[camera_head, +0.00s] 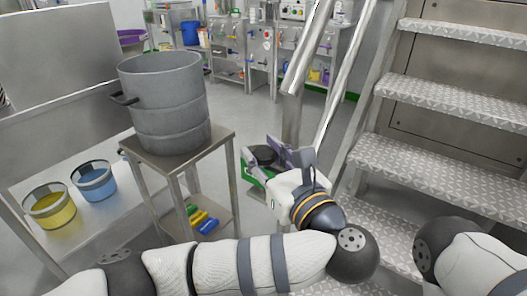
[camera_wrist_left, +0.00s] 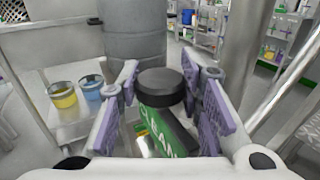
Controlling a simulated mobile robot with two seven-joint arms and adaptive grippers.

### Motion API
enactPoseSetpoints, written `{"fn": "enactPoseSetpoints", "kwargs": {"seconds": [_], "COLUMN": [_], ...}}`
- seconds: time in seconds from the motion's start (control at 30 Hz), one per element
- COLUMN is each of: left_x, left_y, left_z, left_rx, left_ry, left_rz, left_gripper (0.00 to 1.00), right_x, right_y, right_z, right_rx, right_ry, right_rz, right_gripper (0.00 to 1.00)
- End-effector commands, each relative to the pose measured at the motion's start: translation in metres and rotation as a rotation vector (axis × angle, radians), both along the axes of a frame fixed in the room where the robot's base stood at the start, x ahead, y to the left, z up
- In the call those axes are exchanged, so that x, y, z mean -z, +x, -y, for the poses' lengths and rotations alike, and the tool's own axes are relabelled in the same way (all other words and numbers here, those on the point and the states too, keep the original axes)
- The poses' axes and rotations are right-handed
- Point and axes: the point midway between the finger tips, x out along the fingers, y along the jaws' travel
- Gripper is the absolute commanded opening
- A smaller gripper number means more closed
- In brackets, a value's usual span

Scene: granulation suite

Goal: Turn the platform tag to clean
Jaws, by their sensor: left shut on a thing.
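The platform tag shows in the left wrist view as a black round knob (camera_wrist_left: 161,86) with a green plate (camera_wrist_left: 168,132) below it. White letters on the plate read as part of "CLEAN". My left gripper (camera_wrist_left: 160,80) has its purple-grey fingers on either side of the knob and is shut on it. In the head view the left gripper (camera_head: 272,154) is at the stair's handrail post, with the dark knob (camera_head: 263,154) between its fingers and some green plate (camera_head: 250,172) showing. The rest of the tag is hidden by the gripper. My right gripper is out of view.
Metal stairs (camera_head: 440,155) and a sloping handrail (camera_head: 342,85) stand right of the gripper. A grey drum (camera_head: 165,100) stands on a small metal table at left. Yellow (camera_head: 49,208) and blue (camera_head: 94,182) buckets are further left.

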Motion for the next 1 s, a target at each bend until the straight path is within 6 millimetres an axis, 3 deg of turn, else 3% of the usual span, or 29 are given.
{"fn": "enactPoseSetpoints", "kwargs": {"seconds": [0.5, 0.53, 0.6, 0.87, 1.0], "left_x": [-0.001, -0.001, -0.001, 0.000, -0.015], "left_y": [0.000, 0.000, 0.000, 0.000, 0.000], "left_z": [0.000, 0.000, 0.000, 0.000, 0.000], "left_rx": [-0.016, -0.016, -0.016, -0.016, -0.014], "left_ry": [0.000, 0.000, 0.000, 0.000, -0.004], "left_rz": [0.002, 0.002, 0.002, 0.001, 0.004], "left_gripper": [0.05, 0.40, 0.55, 0.55, 0.55], "right_x": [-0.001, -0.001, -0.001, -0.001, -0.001], "right_y": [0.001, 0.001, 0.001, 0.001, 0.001], "right_z": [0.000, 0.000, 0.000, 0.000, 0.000], "right_rx": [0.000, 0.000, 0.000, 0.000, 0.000], "right_ry": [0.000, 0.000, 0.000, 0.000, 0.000], "right_rz": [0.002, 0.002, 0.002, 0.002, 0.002], "right_gripper": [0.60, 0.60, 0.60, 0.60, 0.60]}}
